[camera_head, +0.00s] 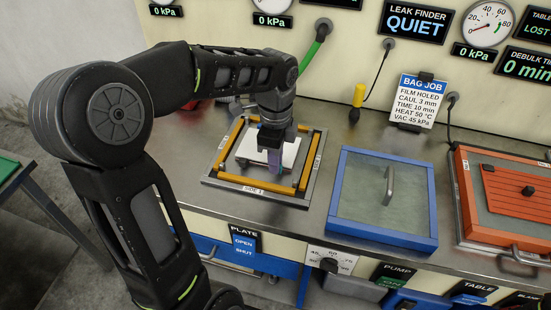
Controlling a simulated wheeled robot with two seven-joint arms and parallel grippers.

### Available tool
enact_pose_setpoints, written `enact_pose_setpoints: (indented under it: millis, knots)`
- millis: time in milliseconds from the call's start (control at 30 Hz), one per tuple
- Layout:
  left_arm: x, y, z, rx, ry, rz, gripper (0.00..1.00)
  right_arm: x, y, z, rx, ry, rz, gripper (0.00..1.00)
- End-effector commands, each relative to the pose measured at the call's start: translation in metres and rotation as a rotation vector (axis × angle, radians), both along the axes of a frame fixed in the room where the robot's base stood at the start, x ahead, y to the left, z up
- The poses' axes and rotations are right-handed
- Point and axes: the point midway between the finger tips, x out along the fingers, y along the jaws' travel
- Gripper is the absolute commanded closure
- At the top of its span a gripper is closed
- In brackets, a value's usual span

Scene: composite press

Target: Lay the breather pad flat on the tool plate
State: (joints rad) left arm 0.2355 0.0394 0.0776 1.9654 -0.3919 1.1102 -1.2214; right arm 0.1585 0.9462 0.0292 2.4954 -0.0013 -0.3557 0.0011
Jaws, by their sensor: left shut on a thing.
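The tool plate (212,182) lies on the steel bench left of centre, with yellow strips along its edges and a "SIDE 1" label at the front. A white pad (290,152), which I take as the breather pad, is level inside the strips. My left gripper (275,172) points straight down over the pad's middle, shut on it, and hides part of it. A purple part shows beside the fingers. I cannot tell whether the pad touches the plate all over. My right gripper is not in view.
A blue-framed lid with a handle (384,200) lies right of the plate. An orange-framed unit (505,190) is at the far right. A "BAG JOB" card (418,100) and a yellow-handled probe (358,96) stand behind. Bare bench (330,120) shows behind the blue lid.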

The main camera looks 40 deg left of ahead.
Motion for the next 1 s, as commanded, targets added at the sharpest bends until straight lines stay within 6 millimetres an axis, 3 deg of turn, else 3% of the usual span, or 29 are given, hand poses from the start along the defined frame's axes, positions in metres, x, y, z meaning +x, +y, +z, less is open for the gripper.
enact_pose_setpoints:
  millis: [700, 733, 1000]
  knots:
    - [0.0001, -0.0001, -0.0035, 0.0, 0.0, 0.0, 1.0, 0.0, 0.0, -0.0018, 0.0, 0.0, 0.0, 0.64]
    - [0.0001, -0.0001, -0.0031, 0.0, 0.0, 0.0, 0.84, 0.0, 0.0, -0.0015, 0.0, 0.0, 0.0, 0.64]
    - [0.0001, -0.0001, -0.003, 0.0, 0.0, 0.0, 0.62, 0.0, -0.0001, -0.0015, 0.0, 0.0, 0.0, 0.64]
